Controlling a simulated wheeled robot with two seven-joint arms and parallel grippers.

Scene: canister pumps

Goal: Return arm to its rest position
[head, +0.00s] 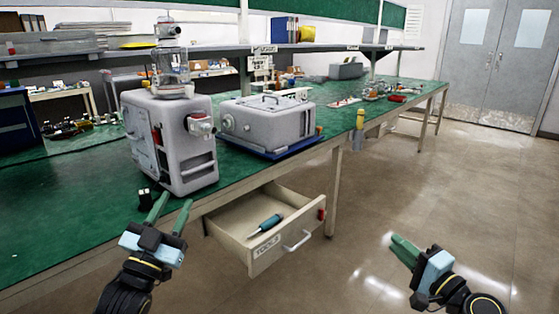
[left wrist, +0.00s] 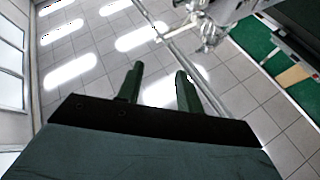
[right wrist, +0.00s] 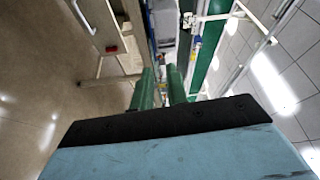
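My left gripper (head: 174,200) is over the front edge of the green bench, near the grey pump unit. Its fingers are spread with nothing between them in the left wrist view (left wrist: 159,80). My right gripper (head: 404,250) is in the air over the floor at the lower right, clear of the bench and drawer. In the right wrist view its fingers (right wrist: 160,80) stand apart with a narrower, empty gap. Both arms come in from the bottom of the head view.
A grey canister pump unit (head: 175,140) and a grey case (head: 265,120) stand on the green bench (head: 60,215). An open drawer (head: 283,248) marked TOOLS juts out between the grippers, with a teal-handled screwdriver (head: 270,222) inside. The floor at right is clear.

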